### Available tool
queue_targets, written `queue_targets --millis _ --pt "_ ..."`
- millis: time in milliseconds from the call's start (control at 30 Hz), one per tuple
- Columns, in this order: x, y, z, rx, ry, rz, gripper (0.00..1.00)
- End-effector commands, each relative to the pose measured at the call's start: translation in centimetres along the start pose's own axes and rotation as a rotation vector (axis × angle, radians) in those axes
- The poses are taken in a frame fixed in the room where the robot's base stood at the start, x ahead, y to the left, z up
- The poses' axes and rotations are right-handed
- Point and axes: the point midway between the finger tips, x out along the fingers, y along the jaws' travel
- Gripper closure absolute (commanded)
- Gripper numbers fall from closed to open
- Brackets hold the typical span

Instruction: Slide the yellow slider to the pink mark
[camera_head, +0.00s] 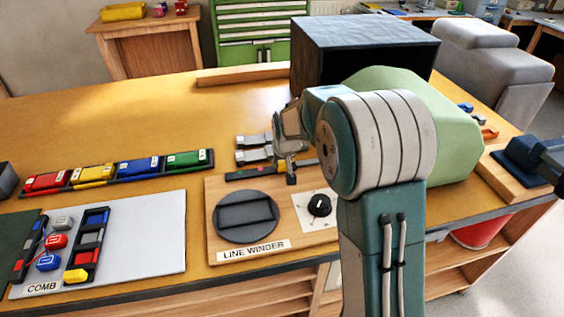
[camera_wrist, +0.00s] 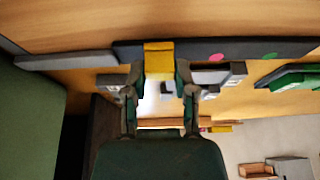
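The yellow slider (camera_wrist: 158,57) sits on a dark rail (camera_wrist: 195,52) in the wrist view. The pink mark (camera_wrist: 217,57) is on the rail to the right of the slider in that view, with bare rail between them. A green mark (camera_wrist: 270,56) lies farther right. My gripper (camera_wrist: 159,78) has one finger on each side of the slider, and both fingertips appear to press on it. In the head view my gripper (camera_head: 286,170) is down at the rail (camera_head: 248,173) behind the line winder board, and it hides the slider there.
The line winder board (camera_head: 225,252) carries a dark round disc (camera_head: 246,216) and a black knob (camera_head: 319,205). A tray of coloured blocks (camera_head: 128,172) and a comb board (camera_head: 160,235) lie to the left. A dark box (camera_head: 360,50) stands behind my arm.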

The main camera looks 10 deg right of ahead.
Motion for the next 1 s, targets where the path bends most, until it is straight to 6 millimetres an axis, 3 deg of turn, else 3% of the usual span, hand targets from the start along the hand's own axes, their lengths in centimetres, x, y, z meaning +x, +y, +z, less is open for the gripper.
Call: queue_targets --millis 167,500,833,867,900,933,1000 --pt "0.1 -0.3 0.0 -0.001 -0.002 0.000 1.00" --pt "0.2 -5.7 0.1 -0.003 -0.003 -0.001 1.00" --pt "0.2 -6.0 0.1 0.001 -0.004 0.000 1.00" --pt "0.2 -5.9 0.1 0.001 -0.004 0.000 0.60" --pt "0.2 -6.0 0.1 0.001 -0.004 0.000 0.42" --pt "0.2 -6.0 0.1 0.001 -0.004 0.000 0.30" --pt "0.2 -6.0 0.1 0.000 -0.003 0.000 0.30"
